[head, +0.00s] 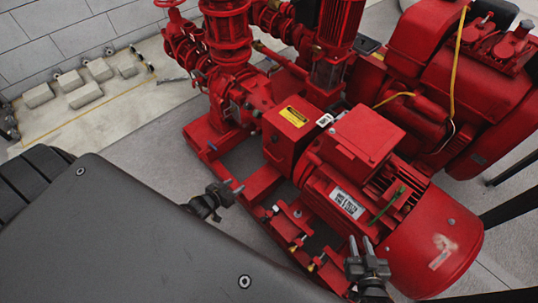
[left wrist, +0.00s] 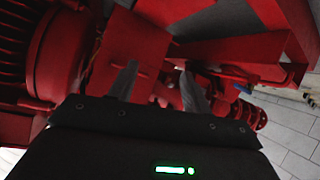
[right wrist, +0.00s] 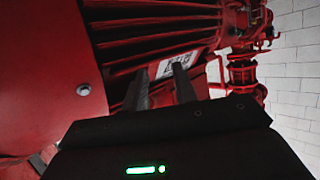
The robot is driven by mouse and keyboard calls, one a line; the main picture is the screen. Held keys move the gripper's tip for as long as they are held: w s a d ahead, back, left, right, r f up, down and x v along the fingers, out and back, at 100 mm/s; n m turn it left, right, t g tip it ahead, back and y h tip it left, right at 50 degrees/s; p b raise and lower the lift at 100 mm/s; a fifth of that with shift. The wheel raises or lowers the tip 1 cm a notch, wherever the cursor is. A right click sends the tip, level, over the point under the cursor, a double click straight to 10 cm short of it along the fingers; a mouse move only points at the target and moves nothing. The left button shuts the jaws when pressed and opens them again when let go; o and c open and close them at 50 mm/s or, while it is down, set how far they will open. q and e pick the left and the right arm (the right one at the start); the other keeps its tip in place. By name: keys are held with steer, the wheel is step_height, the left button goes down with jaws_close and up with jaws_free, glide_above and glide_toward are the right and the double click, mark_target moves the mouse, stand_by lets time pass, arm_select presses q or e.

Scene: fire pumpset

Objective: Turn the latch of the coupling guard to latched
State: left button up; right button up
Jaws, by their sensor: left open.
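The coupling guard appears to be the red box (head: 293,117) with a yellow label, between the pump and the motor. I cannot clearly make out its latch or the latch's position. In the left wrist view a red panel (left wrist: 128,45), probably the guard's side, lies ahead, with a thin red bar low on it. My left gripper (head: 226,190) is open and empty, in front of and below the guard; its spread fingers (left wrist: 158,82) point towards the red panel. My right gripper (head: 360,244) is empty, its fingers (right wrist: 161,80) apart, in front of the motor.
The red motor (head: 350,185) with its nameplate is right of the guard. The red base frame (head: 262,190) runs below. Pump pipework (head: 225,50) stands behind left, and a large red engine (head: 450,80) behind right. Grey floor (head: 150,150) is clear at left.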

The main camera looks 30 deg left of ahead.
arm_select(q)
steer(key=w+r+t+h+b, duration=0.2)
steer(key=w+r+t+b, duration=0.15)
steer(key=w, duration=0.25)
steer(key=t+h+b, duration=0.1)
steer(key=h+b, duration=0.1)
steer(key=b, duration=0.2)
glide_toward(272, 140)
steer(key=b+x, duration=0.2)
steer(key=x, duration=0.5)
steer(key=shift+w, duration=0.15)
steer(key=shift+w+d, duration=0.2)
steer(key=shift+w, duration=0.25)
arm_select(e)
steer(key=s+r+t+y, duration=0.1)
steer(key=r+t+y, duration=0.1)
steer(key=r, duration=0.6)
steer(key=s+r+n+t+y, duration=0.1)
steer(key=s+r+t+y, duration=0.1)
steer(key=r+t, duration=0.3)
steer(key=s+r+t+y, duration=0.1)
steer(key=r+t, duration=0.2)
steer(key=r, duration=1)
steer(key=shift+s+d+r+t+y, duration=0.2)
steer(key=shift+d+t+y, duration=0.1)
steer(key=shift+t+y, duration=0.1)
arm_select(q)
steer(key=shift+r, duration=0.1)
steer(key=c, duration=1)
